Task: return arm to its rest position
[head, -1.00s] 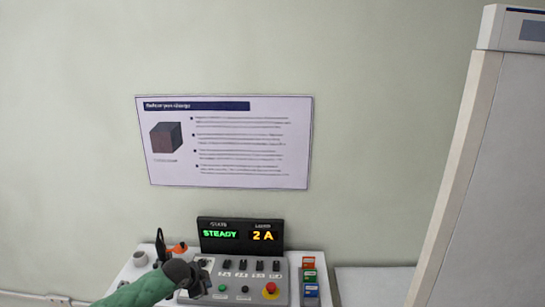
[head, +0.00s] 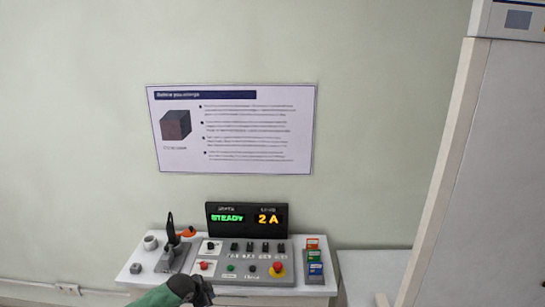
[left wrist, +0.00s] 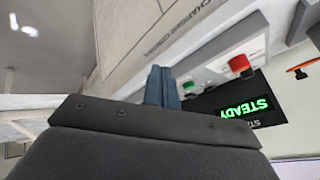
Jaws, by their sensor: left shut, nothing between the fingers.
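My left gripper (head: 201,292) shows at the bottom of the head view, at the front edge of the white table, with a green sleeve behind it. It is just in front of the grey control panel (head: 218,270) and apart from its buttons as far as I can see. In the left wrist view its fingers (left wrist: 162,86) are shut together with nothing between them. The panel's red button (left wrist: 239,64) and the display reading STEADY (left wrist: 235,108) show beyond them. My right gripper is in neither view.
The display (head: 247,219) reads STEADY and 2 A. A red stop knob (head: 277,268), coloured blocks (head: 314,262), a black upright handle (head: 171,228) and a white cup (head: 150,243) stand on the table. A tall pale cabinet (head: 470,170) stands at the right.

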